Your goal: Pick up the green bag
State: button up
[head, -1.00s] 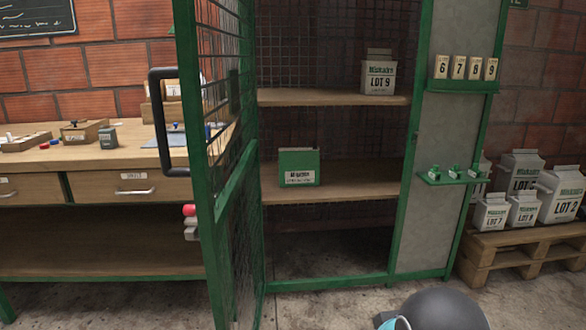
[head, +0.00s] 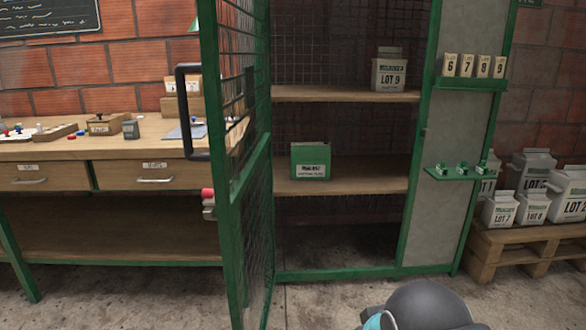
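A green box-shaped item (head: 311,161) with a white label stands upright on the lower wooden shelf of the green cage cabinet; it is the one that best fits the green bag. Nothing touches it. The label's text is too small to read. A pale bag marked LOT 9 (head: 389,70) stands on the upper shelf. Part of my arm shows as a dark rounded shape at the bottom edge, low in front of the cabinet. My gripper is out of view.
The mesh door (head: 240,190) with a dark handle stands open at the cabinet's left. A workbench (head: 110,143) with drawers is farther left. Number tags (head: 472,66) and small green pieces sit on side ledges. A pallet (head: 520,240) with several lot bags stands right. Bare floor lies in front.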

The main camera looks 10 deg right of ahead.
aim_at(309, 160)
jog(key=u, duration=0.35)
jog(key=k, duration=0.4)
jog(key=z, duration=0.6)
jog(key=i, duration=0.8)
jog(key=z, duration=1)
jog(key=i, duration=1.2)
jog(key=u, duration=0.7)
jog(key=i, duration=0.95)
jog(key=u, duration=1.35)
jog(key=i, duration=0.25)
jog(key=u, duration=0.15)
